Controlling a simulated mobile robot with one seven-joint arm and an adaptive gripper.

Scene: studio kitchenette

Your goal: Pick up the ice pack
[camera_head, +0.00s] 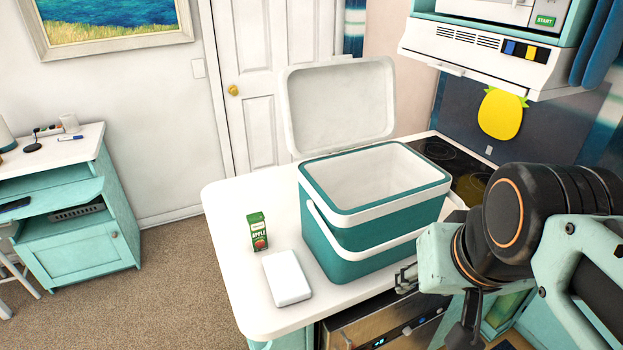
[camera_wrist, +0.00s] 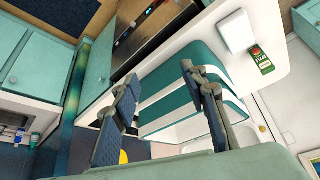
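The ice pack, a white rounded slab (camera_head: 286,278), lies flat on the white counter in front of the cooler's left side. It also shows in the wrist view (camera_wrist: 236,32), near the top right. My gripper (camera_wrist: 158,74) is open, with its two fingers apart and nothing between them. In the head view, my arm is at the lower right, to the right of the cooler; the gripper is mostly hidden behind my arm there. The ice pack is clear of my gripper, beyond the cooler from it.
A teal and white cooler (camera_head: 345,240) stands on the counter (camera_head: 233,220), its lid (camera_head: 338,108) raised. A dark cooktop (camera_head: 470,187) lies behind the cooler.

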